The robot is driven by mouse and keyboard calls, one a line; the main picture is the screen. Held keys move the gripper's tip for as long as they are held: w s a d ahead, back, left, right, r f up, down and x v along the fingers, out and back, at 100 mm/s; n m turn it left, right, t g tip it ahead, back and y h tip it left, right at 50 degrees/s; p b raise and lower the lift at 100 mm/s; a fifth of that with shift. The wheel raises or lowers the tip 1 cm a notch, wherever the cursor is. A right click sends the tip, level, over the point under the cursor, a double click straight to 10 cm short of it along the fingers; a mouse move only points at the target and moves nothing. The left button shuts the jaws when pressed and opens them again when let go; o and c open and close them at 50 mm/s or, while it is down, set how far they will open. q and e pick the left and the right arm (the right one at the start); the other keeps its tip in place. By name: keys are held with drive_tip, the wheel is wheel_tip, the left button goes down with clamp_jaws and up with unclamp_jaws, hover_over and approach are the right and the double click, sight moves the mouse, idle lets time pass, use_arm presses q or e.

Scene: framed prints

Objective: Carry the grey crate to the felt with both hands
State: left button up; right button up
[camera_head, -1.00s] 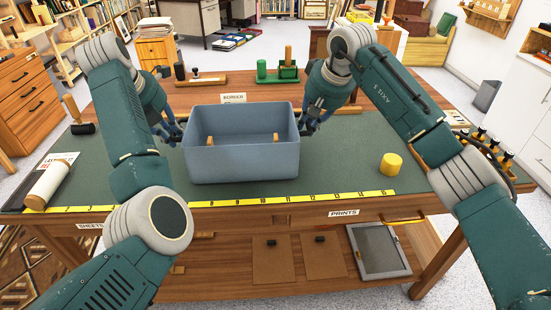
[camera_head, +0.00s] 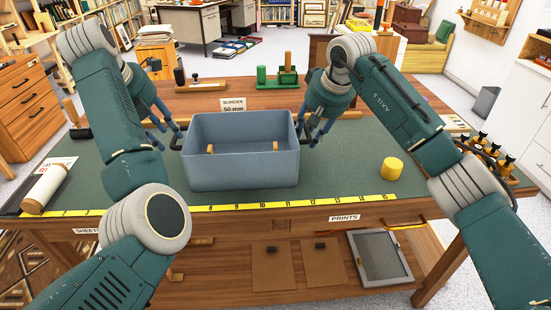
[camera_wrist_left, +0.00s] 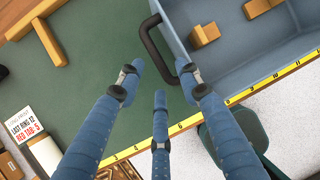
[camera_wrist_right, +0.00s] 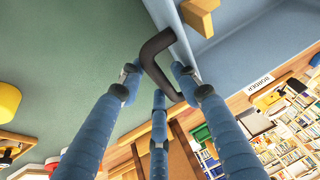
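The grey crate (camera_head: 243,170) stands upright on the green felt (camera_head: 340,165) near the middle of the table. Small wooden blocks (camera_head: 210,149) are inside it. My left gripper (camera_head: 168,138) is open at the crate's left side. In the left wrist view its spread fingers are around the black handle (camera_wrist_left: 152,40), apart from it or only lightly near it. My right gripper (camera_head: 310,128) is open at the right side. In the right wrist view the other black handle (camera_wrist_right: 152,58) lies between its spread fingertips. The crate's underside is hidden.
A yellow cylinder (camera_head: 391,168) stands on the felt to the right. A white roll (camera_head: 46,188) lies at the left. A yellow ruler strip (camera_head: 280,204) runs along the front edge. A border sign (camera_head: 234,105) and a green tool (camera_head: 277,77) are behind the crate.

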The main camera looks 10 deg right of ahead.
drive_tip(key=shift+r, duration=0.15)
use_arm(q)
drive_tip(key=v, duration=0.3)
drive_tip(key=shift+s+a+r, duration=0.1)
drive_tip(key=shift+r, duration=0.05)
use_arm(e)
drive_tip(key=v, duration=1.1)
drive_tip(key=shift+s+r, duration=0.2)
drive_tip(key=shift+r, duration=0.15)
